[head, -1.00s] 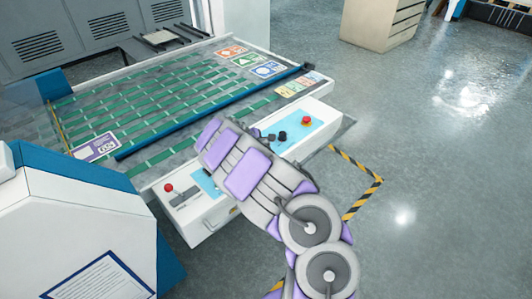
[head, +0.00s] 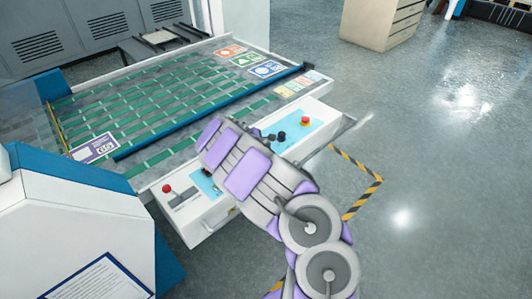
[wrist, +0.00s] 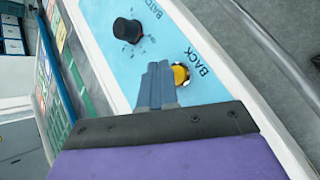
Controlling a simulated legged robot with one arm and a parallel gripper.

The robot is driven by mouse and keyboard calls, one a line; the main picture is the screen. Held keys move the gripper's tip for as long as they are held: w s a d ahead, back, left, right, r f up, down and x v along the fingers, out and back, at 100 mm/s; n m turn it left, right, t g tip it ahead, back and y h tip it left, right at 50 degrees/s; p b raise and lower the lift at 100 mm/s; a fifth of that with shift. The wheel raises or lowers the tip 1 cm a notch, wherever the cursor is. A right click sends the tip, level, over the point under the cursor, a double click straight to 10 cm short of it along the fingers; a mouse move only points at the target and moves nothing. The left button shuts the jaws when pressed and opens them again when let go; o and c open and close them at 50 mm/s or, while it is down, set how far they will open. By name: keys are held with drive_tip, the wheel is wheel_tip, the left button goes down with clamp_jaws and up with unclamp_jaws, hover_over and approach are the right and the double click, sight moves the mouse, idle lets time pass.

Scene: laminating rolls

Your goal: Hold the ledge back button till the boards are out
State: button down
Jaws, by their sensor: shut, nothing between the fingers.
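The yellow button (wrist: 181,75), next to the word BACK, sits on a light-blue control panel (wrist: 104,15) in the wrist view. My gripper (wrist: 158,68) is shut and empty. Its grey-blue fingers cover the left edge of the button; I cannot tell whether they touch or press it. In the head view my forearm hides the middle of the panel, the button with it.
A black knob (wrist: 127,28) stands near the BATCH label. A white and blue housing (head: 75,215) stands at the left. The floor at the right is clear.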

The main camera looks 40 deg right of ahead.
drive_tip(key=shift+d+f, duration=0.2)
drive_tip(key=shift+f, duration=0.1)
drive_tip(key=shift+f+b, duration=0.15)
drive_tip(key=shift+b, duration=0.15)
drive_tip(key=shift+a, duration=0.1)
drive_tip(key=shift+s, duration=0.1)
drive_tip(key=shift+f+b, duration=0.3)
drive_tip(key=shift+f, duration=0.05)
drive_tip(key=shift+r, duration=0.1)
idle(2.8)
drive_tip(key=shift+a+r+p, duration=0.1)
drive_tip(key=shift+r+p, duration=0.55)
drive_tip(key=shift+r, duration=0.15)
